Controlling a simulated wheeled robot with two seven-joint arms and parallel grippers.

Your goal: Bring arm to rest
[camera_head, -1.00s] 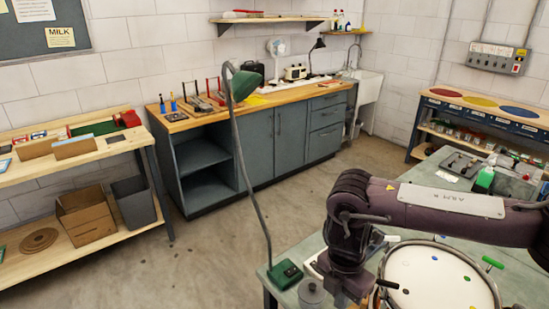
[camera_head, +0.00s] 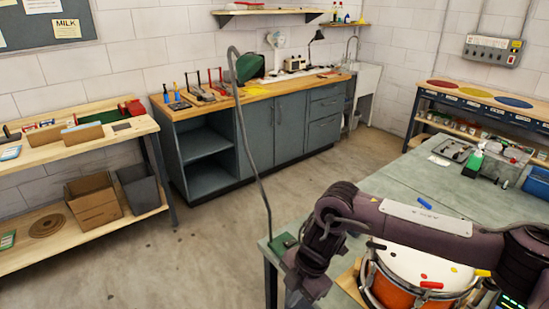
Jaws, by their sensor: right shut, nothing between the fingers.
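My right arm comes in from the right edge, with a dark purple link crossing in front of the drum. It bends down at the left to my right gripper (camera_head: 299,299), which is low in the picture beside the green bench (camera_head: 408,184). The gripper is shut and empty; its fingertips are hardly visible at the bottom edge. The drum (camera_head: 393,295), with an orange shell and white head, stands at the bench's front right, partly hidden by the arm. Red and yellow pieces show at its rim. My left gripper is not in view.
A lamp (camera_head: 262,185) with a tall bent stem rises near the gripper at the bench's left corner. A blue piece (camera_head: 425,201) lies on the bench. Tools and a green bottle (camera_head: 473,163) are at its far end. The bench middle and the floor at left are clear.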

